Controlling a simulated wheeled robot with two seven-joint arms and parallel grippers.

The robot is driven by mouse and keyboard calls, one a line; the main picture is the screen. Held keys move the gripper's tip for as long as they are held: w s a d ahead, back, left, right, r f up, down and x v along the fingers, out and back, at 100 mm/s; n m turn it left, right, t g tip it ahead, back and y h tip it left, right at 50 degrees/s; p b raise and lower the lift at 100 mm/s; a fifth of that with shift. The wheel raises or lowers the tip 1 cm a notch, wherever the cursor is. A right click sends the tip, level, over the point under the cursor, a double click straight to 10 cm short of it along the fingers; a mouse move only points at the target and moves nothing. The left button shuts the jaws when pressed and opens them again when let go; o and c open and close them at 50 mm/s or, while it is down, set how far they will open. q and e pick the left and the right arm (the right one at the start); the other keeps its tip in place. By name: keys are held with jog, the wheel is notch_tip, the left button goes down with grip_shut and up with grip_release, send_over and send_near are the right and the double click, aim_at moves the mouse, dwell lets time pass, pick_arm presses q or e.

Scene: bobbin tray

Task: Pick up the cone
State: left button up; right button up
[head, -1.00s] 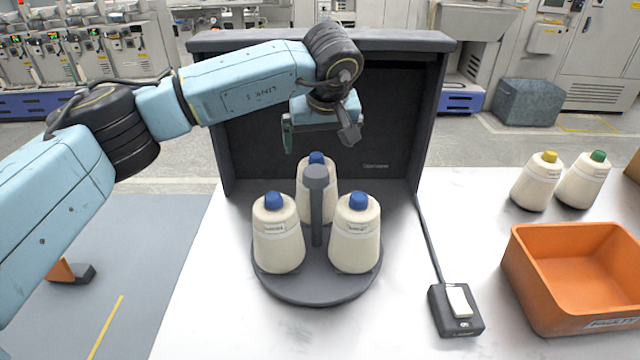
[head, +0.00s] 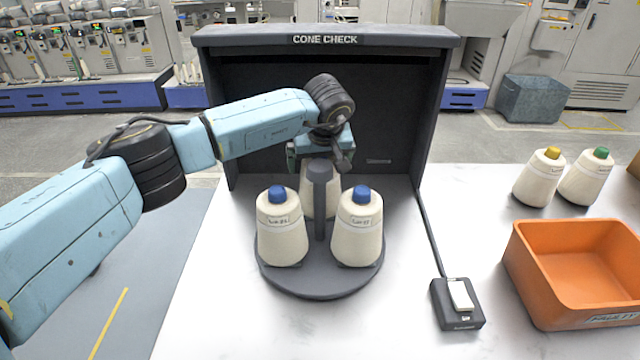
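Three cream yarn cones stand upright on a round grey tray (head: 318,288) with a central post (head: 320,200). The front left cone (head: 281,232) and front right cone (head: 358,232) show blue tips. The back cone (head: 306,197) is partly hidden behind the post and my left gripper; its tip is covered. My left gripper (head: 318,166) points down over the back cone, with one finger on each side of the cone's top. The fingers look apart; whether they touch the cone is hidden. My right gripper is not in view.
A dark booth (head: 400,110) labelled "CONE CHECK" stands behind the tray. A switch box (head: 458,312) with a cable lies at right. An orange bin (head: 530,285) stands farther right, below a yellow-tipped cone (head: 538,180) and a green-tipped cone (head: 587,178). White table is clear between.

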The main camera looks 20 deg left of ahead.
pick_arm(q)
jog(key=c, duration=1.5)
jog(key=shift+c, duration=0.6)
jog(key=shift+r, duration=0.1)
